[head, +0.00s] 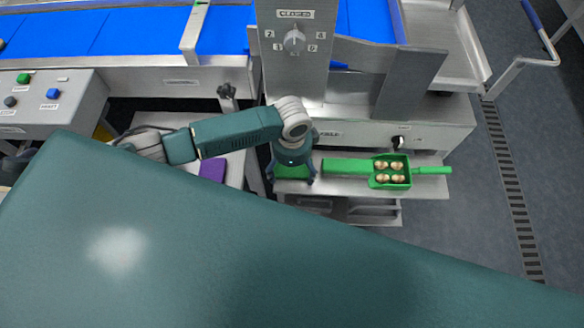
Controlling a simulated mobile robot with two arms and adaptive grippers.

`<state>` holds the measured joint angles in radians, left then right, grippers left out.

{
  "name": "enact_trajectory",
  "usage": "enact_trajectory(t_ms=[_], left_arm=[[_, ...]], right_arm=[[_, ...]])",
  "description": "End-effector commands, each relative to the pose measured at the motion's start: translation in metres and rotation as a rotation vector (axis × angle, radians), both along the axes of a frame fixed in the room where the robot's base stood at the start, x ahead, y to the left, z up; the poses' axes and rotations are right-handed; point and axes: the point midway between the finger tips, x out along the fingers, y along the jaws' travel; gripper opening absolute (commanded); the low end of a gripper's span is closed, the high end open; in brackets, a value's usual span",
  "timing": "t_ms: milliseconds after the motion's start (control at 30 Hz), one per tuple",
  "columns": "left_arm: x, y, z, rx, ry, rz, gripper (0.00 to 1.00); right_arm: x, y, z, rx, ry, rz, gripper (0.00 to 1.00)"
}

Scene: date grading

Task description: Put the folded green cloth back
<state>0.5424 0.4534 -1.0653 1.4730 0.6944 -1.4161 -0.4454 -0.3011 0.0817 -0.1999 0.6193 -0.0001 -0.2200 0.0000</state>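My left gripper (292,179) points down over the left end of a metal shelf, in front of the grey machine. Its dark fingers are spread apart. A bright green patch (293,171), which looks like the folded green cloth, shows between and under the fingers. The gripper's body covers part of it, and I cannot tell whether the fingers touch it. My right gripper is not in view.
On the same shelf (432,188), right of my gripper, is a green tray (373,181) with several brown dates and green strips on both sides. A purple item (212,169) lies left. Grey floor (440,235) is clear at right. A large teal surface hides the foreground.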

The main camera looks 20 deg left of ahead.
Motion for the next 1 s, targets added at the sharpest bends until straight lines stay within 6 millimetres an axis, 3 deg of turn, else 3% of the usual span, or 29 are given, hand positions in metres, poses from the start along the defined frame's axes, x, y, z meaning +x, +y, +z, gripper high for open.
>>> enact_trajectory(t_ms=[367,467,800,1000], left_arm=[[0.001,0.000,0.007,-0.001,-0.001,0.001,0.90],[0.001,0.000,0.020,-0.002,-0.002,0.001,0.90],[0.001,0.000,0.092,-0.002,-0.004,0.000,0.90],[0.001,0.000,0.117,-0.002,-0.001,0.000,0.90]], right_arm=[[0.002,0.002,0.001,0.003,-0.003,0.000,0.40],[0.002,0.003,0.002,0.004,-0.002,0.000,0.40],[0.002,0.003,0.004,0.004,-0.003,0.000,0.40],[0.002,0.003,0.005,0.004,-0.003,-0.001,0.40]])
